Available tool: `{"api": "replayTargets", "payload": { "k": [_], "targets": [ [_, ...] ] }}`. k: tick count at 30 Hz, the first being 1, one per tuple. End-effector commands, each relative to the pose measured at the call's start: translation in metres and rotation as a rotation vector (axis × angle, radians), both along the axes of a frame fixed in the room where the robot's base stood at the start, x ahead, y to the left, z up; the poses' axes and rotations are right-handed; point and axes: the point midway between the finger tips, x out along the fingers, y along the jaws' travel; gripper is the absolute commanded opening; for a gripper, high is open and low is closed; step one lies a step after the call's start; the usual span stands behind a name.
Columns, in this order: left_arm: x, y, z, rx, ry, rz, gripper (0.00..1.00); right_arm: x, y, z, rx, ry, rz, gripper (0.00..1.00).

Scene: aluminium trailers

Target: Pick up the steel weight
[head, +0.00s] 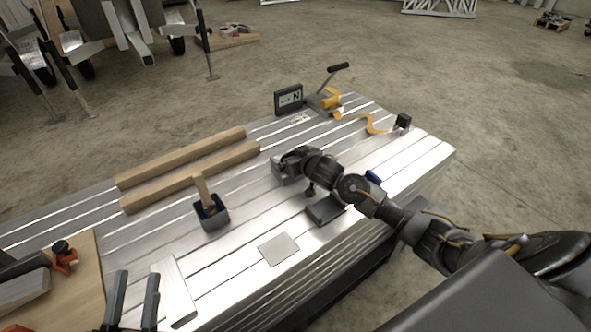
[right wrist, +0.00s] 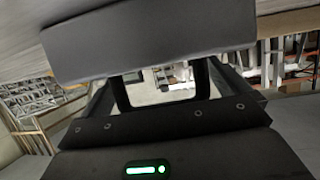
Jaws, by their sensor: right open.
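A dark grey block (head: 325,210), which looks like the steel weight, lies on the slatted aluminium table below my right forearm. The arm partly covers its upper side. My right gripper (head: 288,168) is low over the table, up and left of that block in the head view. Its jaws are hard to make out there. In the right wrist view its two dark fingers (right wrist: 160,88) stand apart with nothing seen between them. A large grey bar crosses the top of that view; I cannot tell what it is. My left gripper (head: 130,300) is open and empty at the lower left.
On the table (head: 235,290) lie two wooden bars (head: 190,175), a mallet (head: 208,210), a flat grey plate (head: 279,249), a display (head: 289,99) and a winch with a yellow strap (head: 328,100). A wooden board (head: 75,290) is at lower left.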

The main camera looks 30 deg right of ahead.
Motion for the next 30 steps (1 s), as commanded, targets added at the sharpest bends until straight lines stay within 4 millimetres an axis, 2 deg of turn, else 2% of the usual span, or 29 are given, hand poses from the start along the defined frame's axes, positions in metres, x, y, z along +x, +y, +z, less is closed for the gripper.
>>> {"api": "replayTargets", "payload": {
  "k": [8,27,30],
  "targets": [
    [0.0,0.0016,0.0025,-0.009,-0.017,0.004,0.36,0.0031,0.0008,-0.0005,0.0,0.0,0.001,1.0],
    [0.0001,0.0017,0.0022,-0.008,-0.015,0.004,0.36,0.0025,0.0002,-0.0008,0.0,0.0,0.0,0.16],
    [0.0001,0.0017,0.0027,-0.008,-0.015,0.004,0.36,0.0042,-0.0002,0.0049,0.004,-0.011,0.0,0.14]
  ]
}}
